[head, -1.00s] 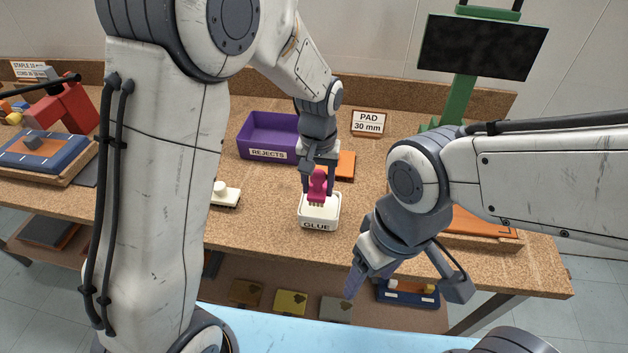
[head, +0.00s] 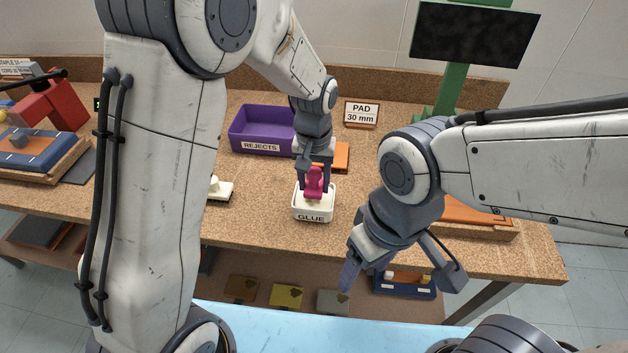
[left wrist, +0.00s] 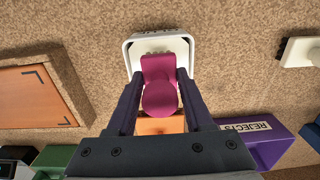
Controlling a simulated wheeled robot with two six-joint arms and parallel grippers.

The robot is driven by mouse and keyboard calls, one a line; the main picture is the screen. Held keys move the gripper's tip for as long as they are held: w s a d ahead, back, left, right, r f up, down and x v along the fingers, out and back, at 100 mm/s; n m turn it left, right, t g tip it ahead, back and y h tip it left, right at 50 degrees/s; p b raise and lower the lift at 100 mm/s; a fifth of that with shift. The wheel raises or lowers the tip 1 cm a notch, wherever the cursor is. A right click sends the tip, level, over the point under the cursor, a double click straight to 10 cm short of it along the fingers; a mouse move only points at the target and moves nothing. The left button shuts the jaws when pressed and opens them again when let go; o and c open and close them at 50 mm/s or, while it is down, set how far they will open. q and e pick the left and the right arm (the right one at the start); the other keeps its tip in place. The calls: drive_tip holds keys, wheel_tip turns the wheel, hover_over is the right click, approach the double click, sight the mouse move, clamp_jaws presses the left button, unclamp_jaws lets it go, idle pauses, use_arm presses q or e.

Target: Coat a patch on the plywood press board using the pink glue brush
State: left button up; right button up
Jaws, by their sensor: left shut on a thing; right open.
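The pink glue brush (head: 315,180) is held upright between the fingers of my left gripper (head: 314,187). Its lower end is inside the white glue pot (head: 314,217), and its bristles are hidden. In the left wrist view, the brush (left wrist: 159,90) sits between both fingers over the pot (left wrist: 133,48). A wooden board with an orange top (head: 480,226), apparently the press board, lies at the right, partly hidden by my right arm. Its black corner marks show in the left wrist view (left wrist: 35,95). My right gripper (head: 400,282) is open and empty in front of the bench edge.
A purple rejects bin (head: 258,132) and an orange pad (head: 342,158) are behind the pot. A small white-handled block (head: 220,189) is left of it. A green stand with a black panel (head: 473,35) rises behind the board. Bench surface right of the pot is clear.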

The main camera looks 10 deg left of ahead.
sight(314, 171)
use_arm(q)
drive_tip(key=shift+f+b, duration=0.3)
drive_tip(key=shift+f, duration=0.25)
idle(0.4)
drive_tip(key=shift+f, duration=0.1)
idle(1.1)
drive_tip(key=shift+p, duration=0.3)
wheel_tip(314, 171, up, 7)
drive_tip(key=p, duration=0.6)
idle(0.6)
